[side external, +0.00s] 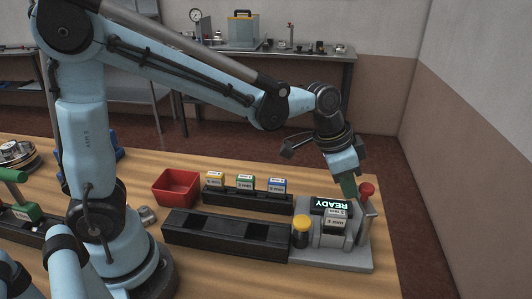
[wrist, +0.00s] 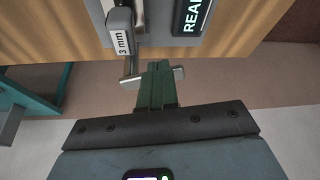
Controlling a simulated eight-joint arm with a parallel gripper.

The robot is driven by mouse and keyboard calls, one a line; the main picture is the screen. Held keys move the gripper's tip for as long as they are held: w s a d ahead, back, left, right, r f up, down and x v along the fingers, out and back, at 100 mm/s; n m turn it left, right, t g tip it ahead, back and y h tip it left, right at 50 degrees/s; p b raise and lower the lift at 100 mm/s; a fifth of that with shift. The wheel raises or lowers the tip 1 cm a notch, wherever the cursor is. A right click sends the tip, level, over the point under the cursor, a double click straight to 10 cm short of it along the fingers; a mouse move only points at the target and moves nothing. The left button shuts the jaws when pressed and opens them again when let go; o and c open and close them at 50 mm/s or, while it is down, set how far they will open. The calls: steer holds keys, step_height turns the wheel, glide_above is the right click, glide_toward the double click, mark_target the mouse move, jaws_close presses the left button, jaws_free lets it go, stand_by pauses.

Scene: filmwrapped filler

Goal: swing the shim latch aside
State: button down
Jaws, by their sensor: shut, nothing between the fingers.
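My gripper (side external: 349,193) points down at the right end of the grey fixture (side external: 345,262), close to a red-knobbed metal lever (side external: 365,215). In the wrist view its green fingers (wrist: 158,68) are together and empty. They overlap a bare metal bar (wrist: 131,79) that sticks out on both sides of them; this looks like the shim latch. I cannot tell whether they touch it. A grey block marked 3 mm (wrist: 121,40) sits in the fixture near the bar; it also shows in the side view (side external: 335,216). A lit READY display (wrist: 194,16) is beside it.
A yellow-capped post (side external: 301,232) stands on the fixture's left. A red bin (side external: 176,187) stands left. The table's right edge is close.

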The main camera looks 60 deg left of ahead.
steer(key=shift+w, duration=0.75)
stand_by(0.3)
steer(key=s+a+r, duration=0.5)
steer(key=r, duration=0.4)
steer(key=shift+s+a+r, duration=0.15)
steer(key=shift+s+a, duration=0.05)
steer(key=shift+s, duration=0.1)
stand_by(0.3)
steer(key=s+a+f+n+t+y, duration=0.2)
steer(key=s+a+f+n+t, duration=0.1)
steer(key=s+a+f+n, duration=0.3)
steer(key=shift+s+a+f+n+t, duration=0.3)
steer(key=shift+s+f, duration=0.05)
steer(key=shift+s, duration=0.8)
